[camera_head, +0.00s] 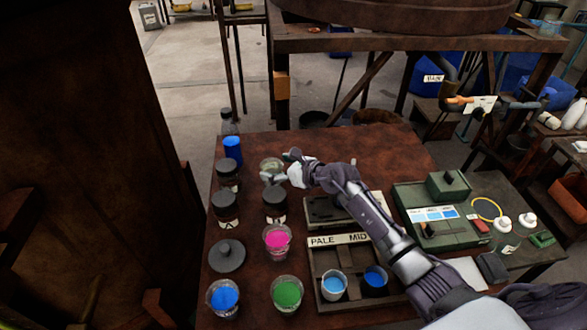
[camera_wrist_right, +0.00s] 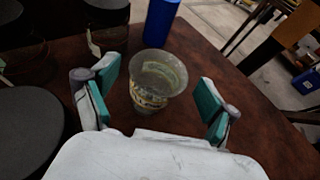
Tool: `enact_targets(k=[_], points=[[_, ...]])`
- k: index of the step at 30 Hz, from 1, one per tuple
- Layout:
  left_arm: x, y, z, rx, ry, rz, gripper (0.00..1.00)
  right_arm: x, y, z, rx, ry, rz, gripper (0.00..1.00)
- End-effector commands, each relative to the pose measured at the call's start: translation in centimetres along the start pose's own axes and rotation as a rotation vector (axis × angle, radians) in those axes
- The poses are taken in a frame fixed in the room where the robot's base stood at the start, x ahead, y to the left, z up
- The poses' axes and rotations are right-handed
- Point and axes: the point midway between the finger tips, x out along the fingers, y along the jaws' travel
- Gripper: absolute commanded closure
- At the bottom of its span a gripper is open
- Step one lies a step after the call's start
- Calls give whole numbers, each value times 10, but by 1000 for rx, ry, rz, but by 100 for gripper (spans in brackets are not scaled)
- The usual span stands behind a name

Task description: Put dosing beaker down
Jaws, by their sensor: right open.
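A clear beaker, which looks like the dosing beaker (camera_head: 271,164), stands upright on the brown table (camera_head: 330,150) toward its far left. It also shows in the right wrist view (camera_wrist_right: 158,78), with pale yellowish-green tints in its glass or contents. My right gripper (camera_head: 281,167) is at the beaker with its jaws open. In the right wrist view the green-padded fingers (camera_wrist_right: 152,98) stand on either side of the beaker, with a visible gap on each side. My left gripper is not in view.
A blue cylinder (camera_head: 233,150) and dark lidded jars (camera_head: 225,208) stand left of the beaker. Nearer are beakers of pink (camera_head: 277,240), green (camera_head: 287,293) and blue (camera_head: 222,297) liquid. A labelled rack (camera_head: 318,262) holds two blue beakers. The table's far right is clear.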

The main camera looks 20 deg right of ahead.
Motion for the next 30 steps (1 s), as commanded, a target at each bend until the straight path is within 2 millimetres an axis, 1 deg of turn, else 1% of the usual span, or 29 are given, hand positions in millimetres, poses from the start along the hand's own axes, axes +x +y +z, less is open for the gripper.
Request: enact_targets(k=[1, 6, 9, 13, 18, 30], points=[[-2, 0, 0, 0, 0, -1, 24, -12, 0, 0, -6, 2, -1, 14], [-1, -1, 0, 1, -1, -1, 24, -50, 0, -1, -4, 2, -1, 14], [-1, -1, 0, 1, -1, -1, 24, -69, 0, -1, -4, 2, 0, 14], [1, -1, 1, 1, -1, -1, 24, -87, 0, -1, -3, 1, -1, 14], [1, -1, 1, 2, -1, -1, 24, -98, 1, 0, -2, 0, 1, 14], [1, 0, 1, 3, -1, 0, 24, -98, 0, 1, -1, -1, 0, 14]])
